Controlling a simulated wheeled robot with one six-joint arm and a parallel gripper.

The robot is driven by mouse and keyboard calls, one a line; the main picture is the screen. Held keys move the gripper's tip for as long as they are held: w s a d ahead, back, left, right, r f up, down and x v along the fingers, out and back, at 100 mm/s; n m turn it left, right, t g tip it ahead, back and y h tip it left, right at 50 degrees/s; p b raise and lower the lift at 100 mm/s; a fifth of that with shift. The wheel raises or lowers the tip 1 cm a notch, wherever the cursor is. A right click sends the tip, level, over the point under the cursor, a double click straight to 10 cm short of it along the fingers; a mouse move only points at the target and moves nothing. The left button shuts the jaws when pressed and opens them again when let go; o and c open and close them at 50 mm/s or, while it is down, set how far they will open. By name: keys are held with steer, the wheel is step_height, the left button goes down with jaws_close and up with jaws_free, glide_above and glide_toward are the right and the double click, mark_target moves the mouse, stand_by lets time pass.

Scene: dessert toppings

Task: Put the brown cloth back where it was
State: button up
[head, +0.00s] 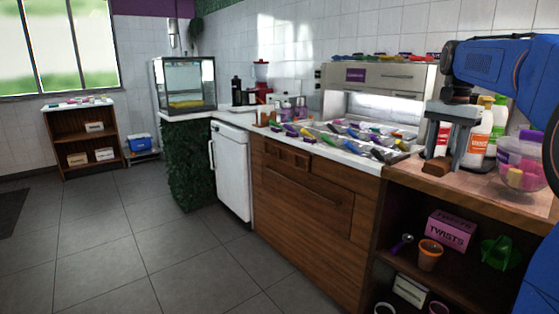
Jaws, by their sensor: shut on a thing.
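My gripper (445,158) points down over the wooden counter at the right, its two grey fingers apart with the brown cloth between their tips. The brown cloth (436,169) is a small folded dark-brown block at the fingertips. It is close to the front edge of the wooden counter top (400,172). I cannot tell whether its underside touches the counter. My gripper is shut on it.
White and orange bottles (496,118) stand right behind my gripper, and a clear tub (520,158) stands to the right. The toppings display (345,140) with several scoops is to the left. Open shelves below hold a pink box (451,230) and an orange cup (430,254).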

steer(key=w+a+f+n, duration=0.3)
steer(key=a+f, duration=0.2)
steer(key=f, duration=1.7)
steer(key=w+a+f+n, duration=0.3)
steer(key=a+f+n, duration=0.1)
steer(key=f, duration=1.8)
steer(key=w+a+f+n, duration=0.4)
steer(key=a+f, duration=0.2)
steer(key=f, duration=1.7)
steer(key=shift+w+a+f+n, duration=0.15)
steer(key=shift+f+n, duration=0.15)
steer(key=shift+f, duration=0.1)
